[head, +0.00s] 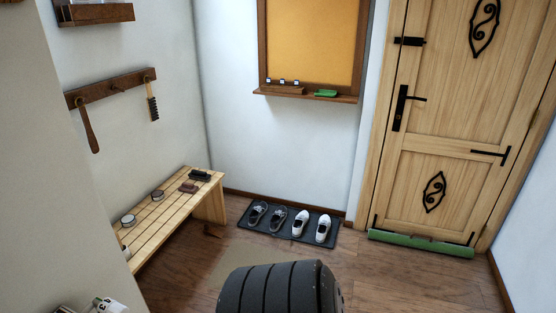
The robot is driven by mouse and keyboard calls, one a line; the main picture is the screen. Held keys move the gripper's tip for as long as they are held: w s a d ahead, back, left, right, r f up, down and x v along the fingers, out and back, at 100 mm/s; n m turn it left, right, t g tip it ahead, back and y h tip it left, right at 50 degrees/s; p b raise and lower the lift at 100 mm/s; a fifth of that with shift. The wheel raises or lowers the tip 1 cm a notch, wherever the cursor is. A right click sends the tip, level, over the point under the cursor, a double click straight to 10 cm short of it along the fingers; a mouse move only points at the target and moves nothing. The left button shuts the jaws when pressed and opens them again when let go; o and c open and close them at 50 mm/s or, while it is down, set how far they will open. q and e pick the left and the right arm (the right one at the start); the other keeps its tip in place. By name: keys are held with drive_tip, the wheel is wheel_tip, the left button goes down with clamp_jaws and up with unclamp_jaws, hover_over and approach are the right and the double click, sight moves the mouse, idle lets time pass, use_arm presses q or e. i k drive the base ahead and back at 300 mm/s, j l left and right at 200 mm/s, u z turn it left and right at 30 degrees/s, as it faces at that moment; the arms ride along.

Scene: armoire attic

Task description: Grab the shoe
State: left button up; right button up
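Two pairs of shoes stand side by side on a dark mat (336,234) on the floor by the back wall. The left pair is dark grey, with a left shoe (258,214) and a right shoe (277,218). The right pair is white, with a left shoe (300,224) and a right shoe (323,229). All of the shoes lie flat, with their openings visible. Neither of my grippers is in view.
A slatted wooden bench (160,211) with brushes and tins stands along the left wall. A wooden door (450,130) is at the right, with a green roll (420,244) at its foot. Wooden floor is clear right of the mat.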

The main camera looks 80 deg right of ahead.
sight(301, 220)
drive_tip(key=l+z, duration=0.15)
drive_tip(key=z, duration=3.35)
drive_tip(key=i+j+z, duration=0.45)
drive_tip(key=j, duration=0.2)
drive_tip(key=i+j+z, duration=0.25)
drive_tip(key=j, duration=0.15)
drive_tip(key=i+j+z, duration=0.2)
drive_tip(key=j, duration=0.2)
drive_tip(key=k, duration=0.05)
